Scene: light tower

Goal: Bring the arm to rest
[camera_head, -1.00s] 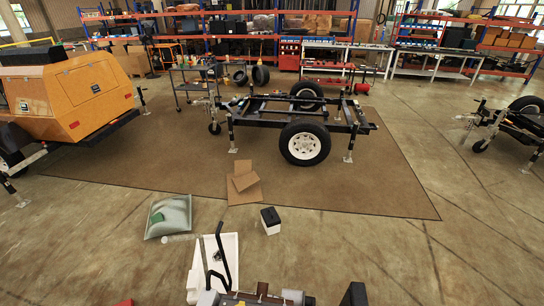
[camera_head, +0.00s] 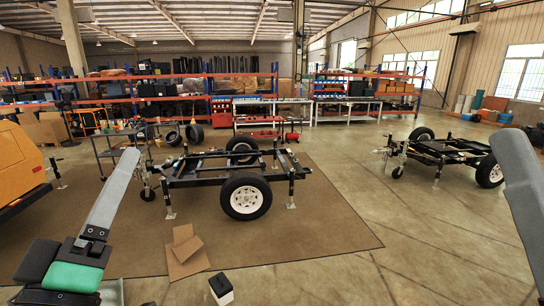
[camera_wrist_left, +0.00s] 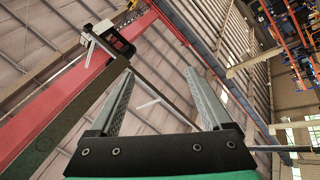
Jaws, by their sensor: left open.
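My left gripper (camera_head: 127,162) is at the lower left of the head view, raised with its grey fingers pointing up. Its black and green wrist part is below the fingers. In the left wrist view the gripper (camera_wrist_left: 160,78) has its two grey fingers well apart, with nothing held between them. A grey part of my own body stands at the right edge of the head view, but I cannot make out a right gripper there.
A black trailer frame (camera_head: 205,178) with white-rimmed wheels stands on the brown mat (camera_head: 300,235). A second trailer frame (camera_head: 440,148) is at right. An open cardboard box (camera_head: 186,252) and a small black-and-white box (camera_head: 221,288) lie in front. An orange cabinet (camera_head: 18,165) is at far left.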

